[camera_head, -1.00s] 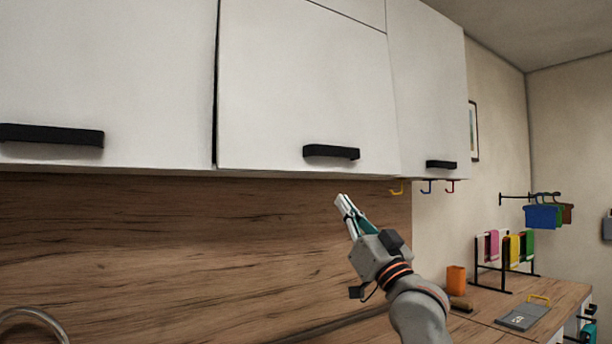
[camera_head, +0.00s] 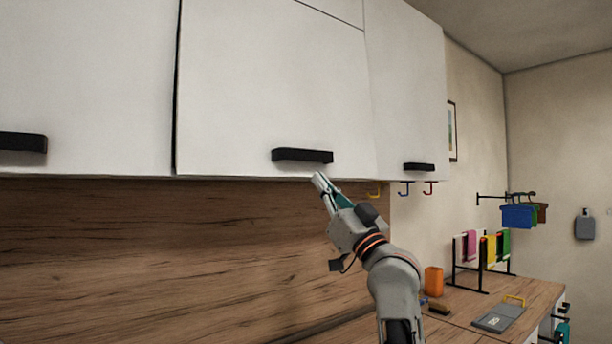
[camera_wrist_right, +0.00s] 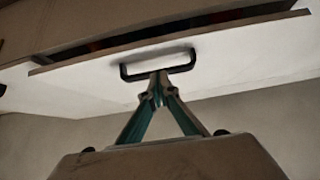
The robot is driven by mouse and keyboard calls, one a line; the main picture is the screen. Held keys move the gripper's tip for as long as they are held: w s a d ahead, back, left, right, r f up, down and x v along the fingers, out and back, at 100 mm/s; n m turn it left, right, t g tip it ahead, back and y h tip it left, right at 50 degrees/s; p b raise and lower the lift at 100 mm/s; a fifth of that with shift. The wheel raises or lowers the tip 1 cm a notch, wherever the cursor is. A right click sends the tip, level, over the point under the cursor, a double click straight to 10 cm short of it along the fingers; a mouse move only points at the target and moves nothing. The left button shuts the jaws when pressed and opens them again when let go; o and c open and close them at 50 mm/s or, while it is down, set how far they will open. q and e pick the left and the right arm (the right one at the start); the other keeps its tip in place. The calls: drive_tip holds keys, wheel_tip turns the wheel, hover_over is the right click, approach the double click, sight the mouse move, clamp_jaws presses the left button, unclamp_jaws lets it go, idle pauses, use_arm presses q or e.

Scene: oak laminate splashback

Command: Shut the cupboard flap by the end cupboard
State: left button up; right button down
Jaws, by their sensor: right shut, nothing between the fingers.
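The white cupboard flap (camera_head: 270,90), left of the end cupboard (camera_head: 408,90), has a black bar handle (camera_head: 302,155) near its lower edge. It stands slightly ajar: a dark gap shows along its left side, and the right wrist view shows a gap behind the flap's (camera_wrist_right: 225,65) edge. My right gripper (camera_head: 318,176) is shut and empty, its fingertips just below the handle at the flap's lower edge. In the right wrist view the fingertips (camera_wrist_right: 158,78) overlap the handle (camera_wrist_right: 158,65); I cannot tell whether they touch. My left gripper is not in view.
Another white cupboard door (camera_head: 80,80) adjoins on the left. Small coloured hooks (camera_head: 405,188) hang under the end cupboard. On the counter at right are an orange cup (camera_head: 433,281), a rack with coloured cloths (camera_head: 482,250) and a grey board (camera_head: 498,318). The splashback (camera_head: 150,260) area is clear.

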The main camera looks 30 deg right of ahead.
sight(298, 170)
drive_tip(key=w, duration=0.1)
drive_tip(key=w+r, duration=0.1)
drive_tip(key=w, duration=0.1)
drive_tip(key=w+p, duration=0.1)
drive_tip(key=w, duration=0.1)
drive_tip(key=shift+a+r, duration=0.15)
drive_tip(key=shift+a, duration=0.1)
drive_tip(key=shift+w, duration=0.25)
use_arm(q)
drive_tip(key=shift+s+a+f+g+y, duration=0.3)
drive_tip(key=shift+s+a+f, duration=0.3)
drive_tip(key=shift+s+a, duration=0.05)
use_arm(e)
drive_tip(key=shift+w, duration=0.15)
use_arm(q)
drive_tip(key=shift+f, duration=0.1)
